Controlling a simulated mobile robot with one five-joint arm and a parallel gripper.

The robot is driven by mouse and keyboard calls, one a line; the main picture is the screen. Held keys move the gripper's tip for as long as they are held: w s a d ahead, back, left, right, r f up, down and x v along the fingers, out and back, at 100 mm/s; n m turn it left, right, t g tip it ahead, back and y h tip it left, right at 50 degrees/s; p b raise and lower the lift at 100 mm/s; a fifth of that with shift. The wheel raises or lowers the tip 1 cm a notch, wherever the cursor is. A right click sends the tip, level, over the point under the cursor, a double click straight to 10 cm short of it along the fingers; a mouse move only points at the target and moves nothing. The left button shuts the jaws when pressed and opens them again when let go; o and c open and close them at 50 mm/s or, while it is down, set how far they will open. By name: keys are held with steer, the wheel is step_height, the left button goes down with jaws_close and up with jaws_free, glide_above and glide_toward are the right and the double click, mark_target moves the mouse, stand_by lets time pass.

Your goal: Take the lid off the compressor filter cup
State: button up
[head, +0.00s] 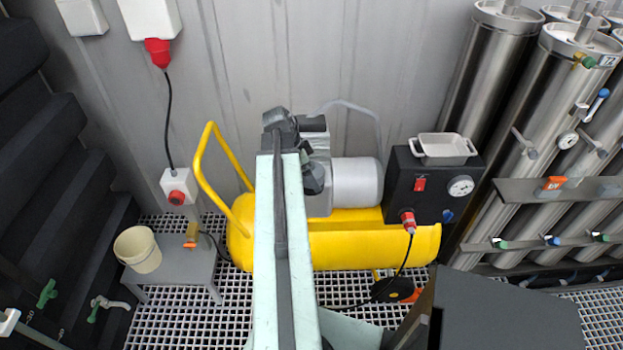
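The compressor (345,240) has a yellow tank with a yellow handle at its left, and stands against the grey wall in the head view. A grey motor cylinder (357,182) sits on top of it. My arm reaches up across the tank's left part. My gripper (300,150) is at the arm's far end, dark grey, over or in front of the left end of the pump block. Its fingers are not clear, so I cannot tell if they are open or hold anything. I cannot make out the filter cup or its lid; my arm covers part of that area.
A black control box (430,185) with a gauge and red switch carries a pale tray (442,149). A small grey table (180,262) at left holds a cream bucket (138,249). Steel vessels (505,110) stand at right. Dark steps rise at far left. A black cable hangs by the tank.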

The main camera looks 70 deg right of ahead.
steer(key=c, duration=1.4)
steer(key=shift+r, duration=0.1)
step_height(320, 180, up, 10)
steer(key=p, duration=1)
steer(key=shift+r, duration=0.15)
